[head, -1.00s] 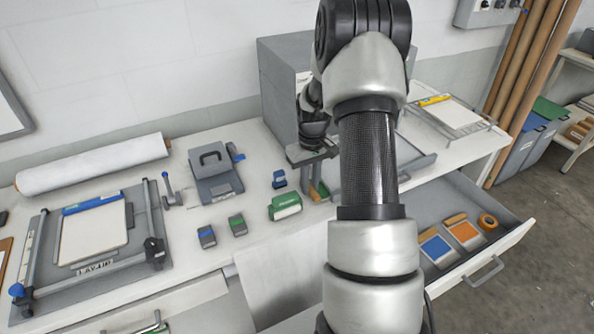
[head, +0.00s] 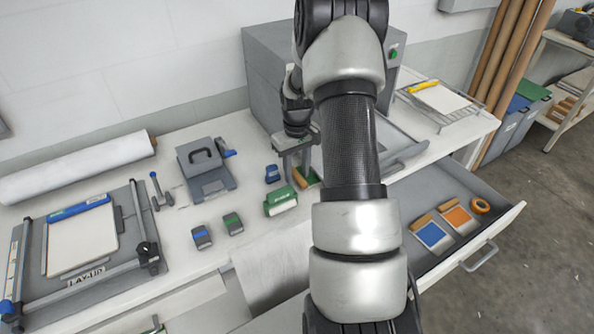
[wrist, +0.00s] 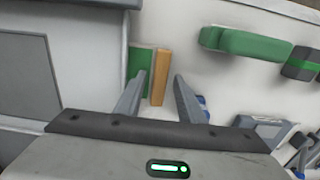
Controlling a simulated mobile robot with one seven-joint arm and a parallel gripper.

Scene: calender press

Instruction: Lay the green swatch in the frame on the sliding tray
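The green swatch (head: 314,178) lies on the bench in front of the grey press, with a wooden bar (head: 300,180) along one edge. It also shows in the wrist view (wrist: 136,70), its wooden bar (wrist: 160,77) seen between my fingers. My gripper (wrist: 160,82) is open above the swatch, fingers apart on either side of the bar in that view; whether they are at its height I cannot tell. In the head view my gripper (head: 298,150) is just above the swatch. The sliding tray (head: 405,153) is at the press's right, partly hidden by my arm; the frame is not clearly seen.
A green-topped block (head: 280,201) and a small blue block (head: 272,174) stand left of the swatch. An open drawer (head: 480,238) at right holds a blue swatch (head: 432,235) and an orange swatch (head: 459,219). The press (head: 262,85) stands close behind my gripper.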

